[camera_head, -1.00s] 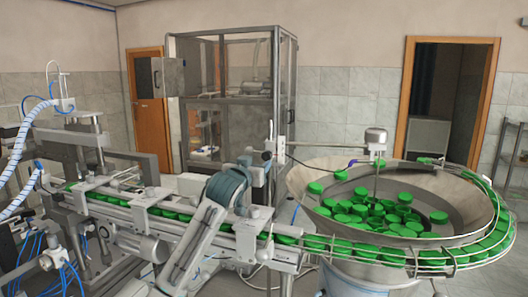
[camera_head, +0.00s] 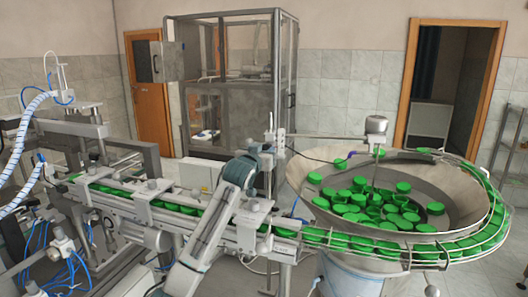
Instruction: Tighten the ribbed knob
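The conveyor (camera_head: 175,207) with its row of green caps crosses the view. Small grey knob-like parts sit on its brackets: one (camera_head: 252,205) right of my arm, another (camera_head: 152,186) left of it. I cannot make out ribs, so I cannot tell which is the ribbed knob. My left arm rises from the bottom in front of the conveyor. Its end, with the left gripper (camera_head: 262,158), is near the upright post behind the conveyor. The fingers are too small and covered to read, and nothing held can be made out. My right gripper is not in view.
A large metal bowl (camera_head: 462,195) of green caps stands right, with a curved wire guide rail (camera_head: 497,215) around it. A glazed cabinet (camera_head: 232,130) stands behind. Machinery with blue hoses (camera_head: 20,130) is at left. A thin post (camera_head: 271,150) rises close to my arm's end.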

